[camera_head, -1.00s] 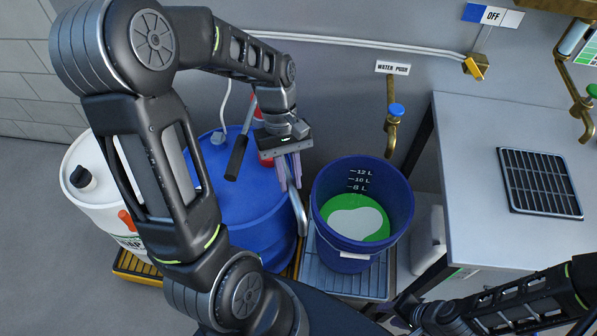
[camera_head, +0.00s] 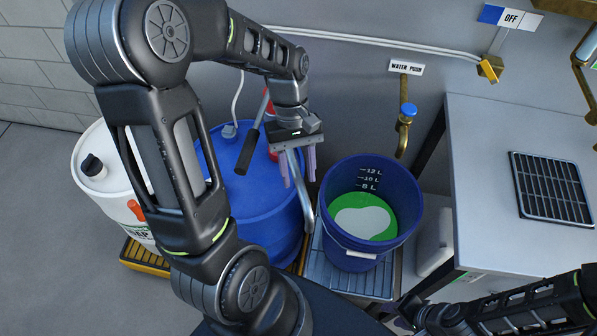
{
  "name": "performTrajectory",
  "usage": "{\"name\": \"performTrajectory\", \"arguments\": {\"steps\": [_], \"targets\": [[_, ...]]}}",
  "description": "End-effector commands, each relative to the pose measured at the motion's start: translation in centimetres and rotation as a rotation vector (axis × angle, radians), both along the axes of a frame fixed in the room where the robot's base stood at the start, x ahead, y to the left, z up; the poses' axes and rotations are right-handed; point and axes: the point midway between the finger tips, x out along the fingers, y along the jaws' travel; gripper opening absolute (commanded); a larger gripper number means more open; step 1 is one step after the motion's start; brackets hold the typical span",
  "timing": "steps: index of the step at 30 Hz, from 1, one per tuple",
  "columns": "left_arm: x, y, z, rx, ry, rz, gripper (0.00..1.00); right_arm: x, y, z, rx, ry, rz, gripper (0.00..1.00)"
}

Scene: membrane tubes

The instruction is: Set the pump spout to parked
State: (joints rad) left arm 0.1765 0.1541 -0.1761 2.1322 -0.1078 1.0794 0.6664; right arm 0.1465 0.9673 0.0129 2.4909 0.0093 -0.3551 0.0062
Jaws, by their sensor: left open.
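The pump stands on the blue drum (camera_head: 226,190), with its red body (camera_head: 271,108) partly behind my arm and a lever with a black grip (camera_head: 247,153). Its grey metal spout (camera_head: 303,200) slants down at the drum's right side, beside the blue bucket (camera_head: 413,205); its upper part is hidden by my gripper. My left gripper (camera_head: 298,170) is open, its two pale purple fingers pointing down on either side of the spout's upper part. Whether they touch it I cannot tell. My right gripper (camera_head: 402,316) is low at the bottom edge, mostly hidden.
The bucket holds green and white on a grey grated tray (camera_head: 340,280). A white drum (camera_head: 92,205) stands at left. A brass water tap (camera_head: 404,130) is on the wall behind the bucket. A grey bench (camera_head: 485,200) with a black grate (camera_head: 550,187) fills the right.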

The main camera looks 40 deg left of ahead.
Motion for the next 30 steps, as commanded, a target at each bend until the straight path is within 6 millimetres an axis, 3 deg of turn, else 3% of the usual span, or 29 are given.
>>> {"name": "performTrajectory", "arguments": {"steps": [15,24,30], "targets": [[1.8,2.1,6.5,0.001,-0.004,0.0,0.41,0.1,0.0,-0.7,0.003,-0.003,0.001,0.36],[1.8,2.2,6.8,0.0,-0.001,0.0,0.41,0.1,0.0,-0.7,0.002,-0.004,0.001,0.36],[2.1,1.4,6.9,-0.001,-0.002,-0.026,0.25,0.1,0.1,-0.5,0.003,-0.003,0.001,0.36]]}}
